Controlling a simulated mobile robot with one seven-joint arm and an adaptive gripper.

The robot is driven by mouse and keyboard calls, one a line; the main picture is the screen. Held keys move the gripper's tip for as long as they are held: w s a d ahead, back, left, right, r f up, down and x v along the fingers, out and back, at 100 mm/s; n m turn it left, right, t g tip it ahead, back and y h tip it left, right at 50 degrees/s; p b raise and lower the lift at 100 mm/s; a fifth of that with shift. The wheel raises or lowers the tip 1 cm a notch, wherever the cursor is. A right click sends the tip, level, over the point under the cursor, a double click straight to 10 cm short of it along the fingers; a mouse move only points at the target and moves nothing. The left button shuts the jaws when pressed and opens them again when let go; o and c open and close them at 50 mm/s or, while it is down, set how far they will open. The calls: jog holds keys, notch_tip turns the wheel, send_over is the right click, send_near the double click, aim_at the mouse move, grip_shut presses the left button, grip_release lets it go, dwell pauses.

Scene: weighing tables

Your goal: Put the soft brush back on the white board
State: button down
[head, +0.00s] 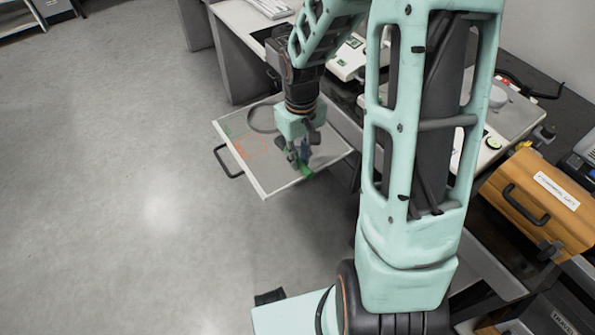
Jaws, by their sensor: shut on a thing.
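My gripper (298,160) points down over an open drawer (238,172) with a white front and a grey floor. It is shut on a small green thing (305,171), probably the soft brush, near the drawer's front right part. The fingers hide much of the brush, and its bristles cannot be made out. I cannot tell whether it touches the drawer floor. I cannot pick out the white board for certain; part of the tables is behind my arm.
The drawer has a dark handle (222,164) and holds an orange outlined shape (251,147). A bench with instruments (348,60) stands behind it. An orange case (537,208) with a dark handle is at the right. The floor (120,180) at left is clear.

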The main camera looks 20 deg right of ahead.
aim_at(298, 173)
jog(key=shift+w+f+b, duration=0.4)
jog(key=shift+w+f, duration=0.1)
jog(key=shift+f, duration=0.15)
jog(key=shift+w+f+b, duration=0.15)
jog(key=shift+f+b, duration=1.1)
jog(key=shift+f, duration=0.35)
jog(key=shift+f, duration=0.1)
jog(key=c, duration=1.9)
grip_release()
notch_tip(298, 173, up, 12)
jog(key=p, duration=0.2)
jog(key=shift+p, duration=0.35)
